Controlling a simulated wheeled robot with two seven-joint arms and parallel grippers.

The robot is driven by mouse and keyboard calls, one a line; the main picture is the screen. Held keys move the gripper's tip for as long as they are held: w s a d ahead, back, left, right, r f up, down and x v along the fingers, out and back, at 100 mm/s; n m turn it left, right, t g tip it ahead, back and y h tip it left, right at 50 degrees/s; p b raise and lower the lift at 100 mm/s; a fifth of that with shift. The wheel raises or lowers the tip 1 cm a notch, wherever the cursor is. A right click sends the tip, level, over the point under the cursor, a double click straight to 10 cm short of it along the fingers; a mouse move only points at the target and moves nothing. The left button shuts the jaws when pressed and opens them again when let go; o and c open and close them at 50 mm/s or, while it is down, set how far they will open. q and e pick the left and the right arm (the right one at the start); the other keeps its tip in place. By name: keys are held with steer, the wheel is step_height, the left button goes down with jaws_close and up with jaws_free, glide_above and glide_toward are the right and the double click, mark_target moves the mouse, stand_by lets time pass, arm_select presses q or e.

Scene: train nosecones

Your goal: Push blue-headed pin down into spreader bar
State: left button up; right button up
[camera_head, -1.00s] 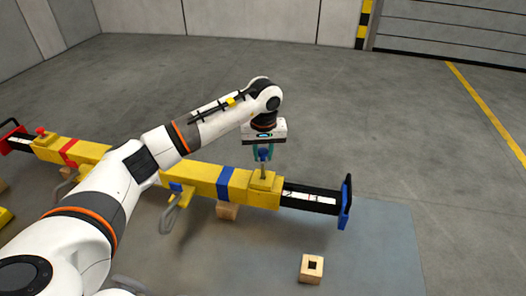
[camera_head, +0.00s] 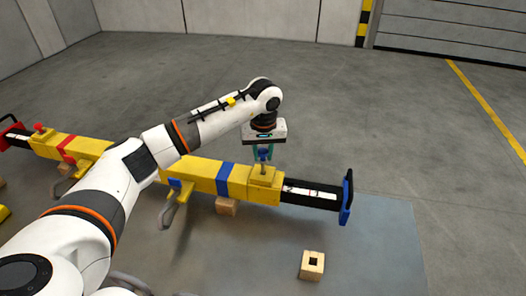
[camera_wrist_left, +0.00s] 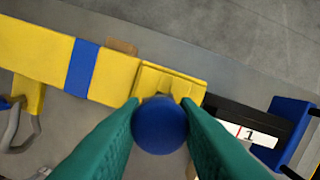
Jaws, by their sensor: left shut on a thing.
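The yellow spreader bar (camera_head: 203,174) lies across the floor mat, with a blue band and a black sliding end (camera_head: 308,194) at the right. My left gripper (camera_head: 264,152) is above the yellow block near the bar's right end, pointing down. It is shut on the blue-headed pin (camera_wrist_left: 159,125), whose round head sits between the green fingers in the left wrist view. My right gripper is not in view.
A wooden block with a square hole (camera_head: 312,265) stands on the mat in front of the bar. A red-headed pin (camera_head: 39,128) stands at the bar's left end. Wooden blocks support the bar. The floor behind is clear.

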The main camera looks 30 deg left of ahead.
mark_target(263, 160)
arm_select(q)
steer(key=shift+f+b, duration=1.8)
steer(key=shift+f, duration=0.55)
steer(key=o, duration=1.1)
steer(key=shift+o, duration=0.2)
steer(key=shift+r, duration=0.1)
steer(key=r, duration=0.4)
steer(key=r+b, duration=0.1)
steer(key=r, duration=0.2)
steer(key=s+r+b, duration=0.1)
steer(key=r, duration=0.3)
steer(key=shift+s+d+r, duration=0.1)
steer(key=shift+d+r, duration=0.25)
steer(key=shift+d, duration=0.05)
steer(key=shift+f, duration=0.1)
